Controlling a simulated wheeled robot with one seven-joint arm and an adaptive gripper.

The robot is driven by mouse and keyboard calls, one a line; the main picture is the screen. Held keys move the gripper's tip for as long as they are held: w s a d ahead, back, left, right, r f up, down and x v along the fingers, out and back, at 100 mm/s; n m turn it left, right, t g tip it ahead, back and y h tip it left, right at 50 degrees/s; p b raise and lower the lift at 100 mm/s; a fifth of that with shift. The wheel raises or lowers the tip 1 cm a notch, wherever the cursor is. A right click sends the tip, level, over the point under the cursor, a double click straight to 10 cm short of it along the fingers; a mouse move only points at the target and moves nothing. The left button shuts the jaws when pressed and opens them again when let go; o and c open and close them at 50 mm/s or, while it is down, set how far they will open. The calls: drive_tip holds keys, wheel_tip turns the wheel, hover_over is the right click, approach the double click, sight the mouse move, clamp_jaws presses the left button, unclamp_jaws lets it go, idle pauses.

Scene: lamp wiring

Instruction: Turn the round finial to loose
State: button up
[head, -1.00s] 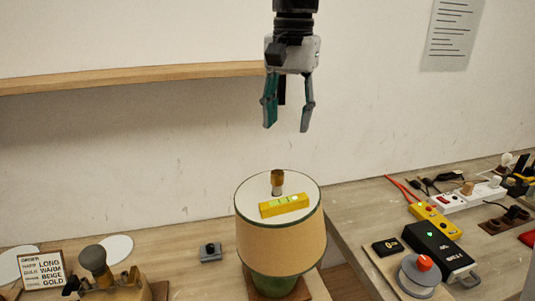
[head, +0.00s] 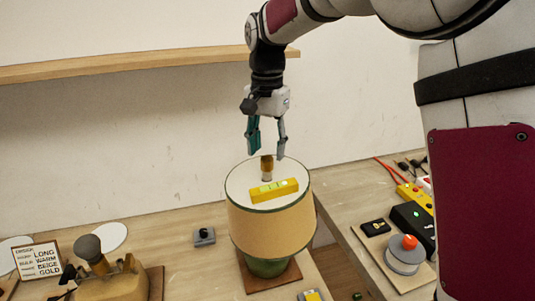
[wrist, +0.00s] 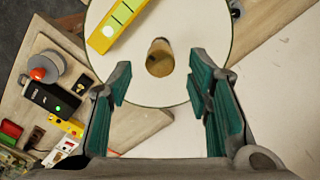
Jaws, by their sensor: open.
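The finial (head: 267,165) is a small brass-brown upright piece at the middle of the lampshade's white top; it also shows in the wrist view (wrist: 160,58). The lamp has a beige shade (head: 270,228) with a dark green rim, over a green base (head: 268,267). A yellow spirit level (head: 274,190) lies on the shade top beside the finial. My gripper (head: 267,154) points down just above the finial. Its teal-padded fingers are apart, and in the wrist view the finial appears beyond the fingertips, between their lines. I see no contact with it.
An order card (head: 38,261) and a tan lamp-like part (head: 108,276) stand at left. A wooden shelf (head: 120,75) runs along the wall behind.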

sight(267, 163)
drive_tip(key=shift+f, duration=1.45)
clamp_jaws()
